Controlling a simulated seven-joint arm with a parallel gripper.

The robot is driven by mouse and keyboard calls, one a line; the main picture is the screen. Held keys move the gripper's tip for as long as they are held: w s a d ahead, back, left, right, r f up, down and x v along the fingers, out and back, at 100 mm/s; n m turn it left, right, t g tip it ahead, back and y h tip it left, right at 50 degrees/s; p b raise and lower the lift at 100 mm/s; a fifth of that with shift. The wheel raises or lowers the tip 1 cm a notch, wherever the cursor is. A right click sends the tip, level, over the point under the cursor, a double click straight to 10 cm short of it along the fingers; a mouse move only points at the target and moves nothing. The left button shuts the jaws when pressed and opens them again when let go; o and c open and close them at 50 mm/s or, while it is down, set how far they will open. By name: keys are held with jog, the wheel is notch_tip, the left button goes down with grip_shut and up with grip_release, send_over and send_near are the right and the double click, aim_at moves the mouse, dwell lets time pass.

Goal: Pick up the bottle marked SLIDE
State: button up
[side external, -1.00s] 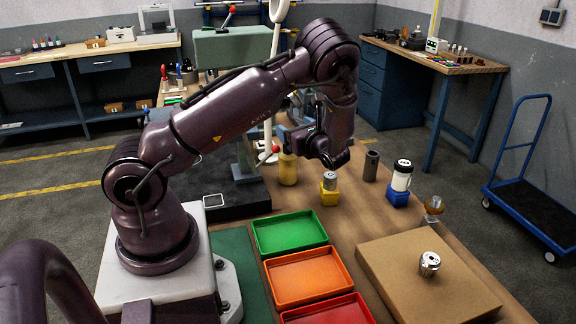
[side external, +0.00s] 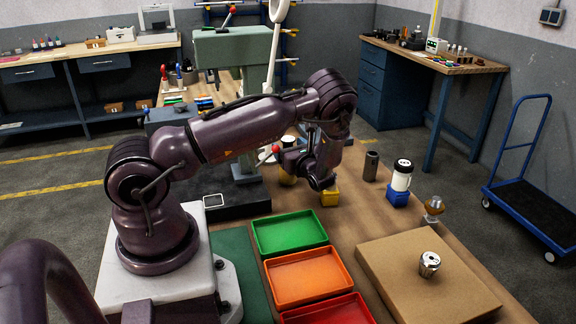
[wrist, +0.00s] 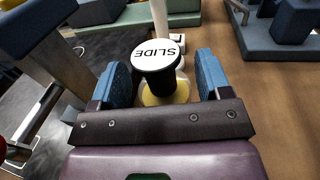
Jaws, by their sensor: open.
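The bottle marked SLIDE (wrist: 157,52) stands upright in the wrist view, with a white lettered cap, a dark neck and a yellowish body. My gripper (wrist: 163,75) is open, with one blue-padded finger on each side of the bottle and gaps visible beside it. Whether either pad touches the bottle's lower part is hidden.
A dark cylinder (side external: 371,166) and a white container on a blue base (side external: 400,180) stand farther right. The green press (side external: 236,48) rises behind. Green (side external: 290,234), orange and red trays lie in front.

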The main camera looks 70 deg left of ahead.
jog(key=shift+s+a, duration=0.1)
jog(key=shift+a, duration=0.45)
grip_shut()
jog(key=shift+r, duration=0.15)
